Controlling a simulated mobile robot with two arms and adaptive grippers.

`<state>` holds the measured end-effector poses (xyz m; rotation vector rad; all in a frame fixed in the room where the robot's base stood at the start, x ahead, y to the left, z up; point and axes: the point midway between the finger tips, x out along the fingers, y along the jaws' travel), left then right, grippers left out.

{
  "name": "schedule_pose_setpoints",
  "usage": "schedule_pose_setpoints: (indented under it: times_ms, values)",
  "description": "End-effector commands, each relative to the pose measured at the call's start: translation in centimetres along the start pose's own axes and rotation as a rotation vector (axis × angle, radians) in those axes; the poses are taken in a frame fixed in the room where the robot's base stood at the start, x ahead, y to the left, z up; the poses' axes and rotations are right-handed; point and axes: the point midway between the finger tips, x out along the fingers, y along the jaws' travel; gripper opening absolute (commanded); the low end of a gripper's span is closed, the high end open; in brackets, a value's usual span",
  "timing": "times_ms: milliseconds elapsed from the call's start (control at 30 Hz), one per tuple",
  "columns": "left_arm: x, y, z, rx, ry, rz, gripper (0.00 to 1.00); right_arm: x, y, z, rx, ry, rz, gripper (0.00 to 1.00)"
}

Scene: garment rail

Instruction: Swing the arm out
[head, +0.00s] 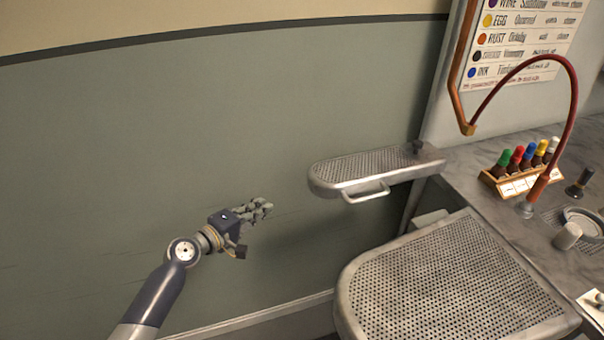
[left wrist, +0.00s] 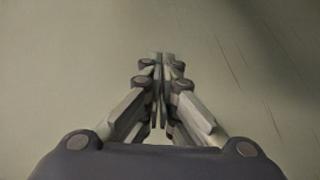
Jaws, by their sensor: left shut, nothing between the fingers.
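The arm is a long perforated metal board (head: 375,164) with a rounded left end, in the upper middle of the head view. It reaches out to the left from a pivot at the marble counter. A small handle (head: 367,192) sticks out from its near side. My left gripper (head: 268,207) is to the left of the board and lower in the picture, apart from the handle. It is shut and empty; its closed fingers (left wrist: 159,90) show in the left wrist view with only green wall behind. My right gripper is not in view.
A larger perforated metal board (head: 450,285) lies in front, right of my left gripper. The marble counter (head: 470,180) holds a wooden rack (head: 515,184) of coloured bottles and a red curved hose (head: 573,95). A plain green wall (head: 150,130) stands behind; space beside it at left is free.

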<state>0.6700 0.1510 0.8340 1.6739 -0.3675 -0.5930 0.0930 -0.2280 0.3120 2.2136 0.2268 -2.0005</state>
Motion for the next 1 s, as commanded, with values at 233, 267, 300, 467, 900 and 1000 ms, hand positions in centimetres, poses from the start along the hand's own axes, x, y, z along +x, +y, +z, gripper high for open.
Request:
schedule_pose_setpoints:
  times_ms: [233, 267, 300, 467, 900, 1000]
  values:
    - [-0.3, 9.6, 0.7, -0.095, -0.087, 0.175, 0.0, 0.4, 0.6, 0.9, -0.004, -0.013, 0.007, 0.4]
    - [-0.4, 9.9, 0.8, -0.098, -0.09, 0.18, 0.0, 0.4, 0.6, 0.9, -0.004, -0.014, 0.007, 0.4]
    - [-0.4, 10.1, 0.8, -0.101, -0.093, 0.184, 0.0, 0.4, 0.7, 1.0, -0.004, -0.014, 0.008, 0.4]
    - [-0.4, 10.1, 0.8, -0.102, -0.092, 0.185, 0.0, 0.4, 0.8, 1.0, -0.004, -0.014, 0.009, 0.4]
    - [3.0, 10.9, 1.0, -0.103, -0.09, 0.186, 0.0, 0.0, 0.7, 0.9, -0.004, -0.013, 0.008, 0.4]
    - [4.7, 11.2, 1.2, -0.103, -0.091, 0.186, 0.0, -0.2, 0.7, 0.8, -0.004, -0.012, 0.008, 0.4]
